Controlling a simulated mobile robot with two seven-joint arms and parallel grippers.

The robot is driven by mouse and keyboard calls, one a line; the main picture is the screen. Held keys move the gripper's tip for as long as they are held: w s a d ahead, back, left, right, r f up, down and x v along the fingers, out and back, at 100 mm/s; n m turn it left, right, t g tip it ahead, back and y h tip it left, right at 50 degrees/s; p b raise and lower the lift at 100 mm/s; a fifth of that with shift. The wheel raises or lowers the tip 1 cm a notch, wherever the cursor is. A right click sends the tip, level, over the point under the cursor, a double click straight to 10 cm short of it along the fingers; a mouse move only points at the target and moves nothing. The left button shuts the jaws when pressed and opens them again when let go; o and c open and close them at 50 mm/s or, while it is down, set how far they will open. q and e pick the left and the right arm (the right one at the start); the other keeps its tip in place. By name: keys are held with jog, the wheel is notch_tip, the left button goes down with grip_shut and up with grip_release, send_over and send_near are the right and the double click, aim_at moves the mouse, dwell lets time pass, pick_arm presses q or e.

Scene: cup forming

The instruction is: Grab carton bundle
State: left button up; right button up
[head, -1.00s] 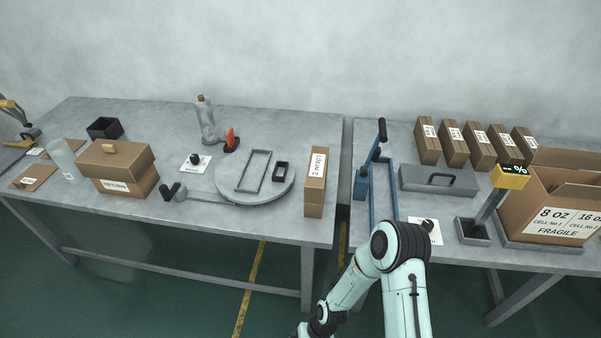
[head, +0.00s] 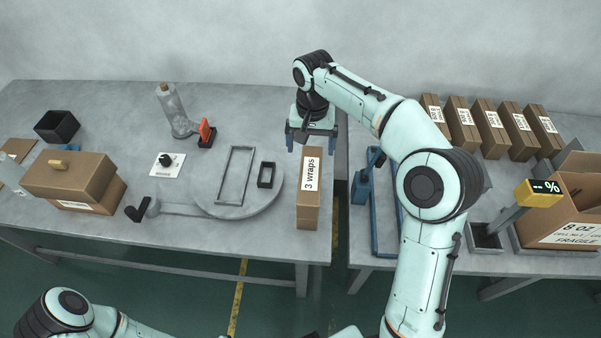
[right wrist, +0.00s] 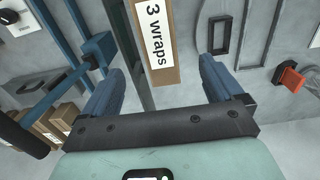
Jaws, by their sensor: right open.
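Several similar brown cartons (head: 490,128) stand in a row at the back of the right table, partly hidden by my right arm. My left gripper is out of the picture.
A round grey plate (head: 210,200) with a rectangular frame (head: 235,176) and a small black frame (head: 266,175) lies left of the carton. A blue lever press (head: 364,185) stands close on its right, across the gap between tables. An open box (head: 575,215) stands far right.

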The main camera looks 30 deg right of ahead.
aim_at(310, 173)
jog(key=f, duration=0.4)
jog(key=s+f+b, duration=0.1)
jog(key=f, duration=0.2)
jog(key=shift+f, duration=0.1)
jog(key=shift+w+f, duration=0.15)
jog(key=shift+f, duration=0.4)
notch_tip(310, 173, down, 5)
jog(key=shift+a+r+b, duration=0.1)
jog(key=shift+b, duration=0.2)
jog(key=c, duration=1.7)
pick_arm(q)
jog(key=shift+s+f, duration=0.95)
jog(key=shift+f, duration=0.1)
pick_arm(e)
grip_shut()
jog(key=shift+r, duration=0.1)
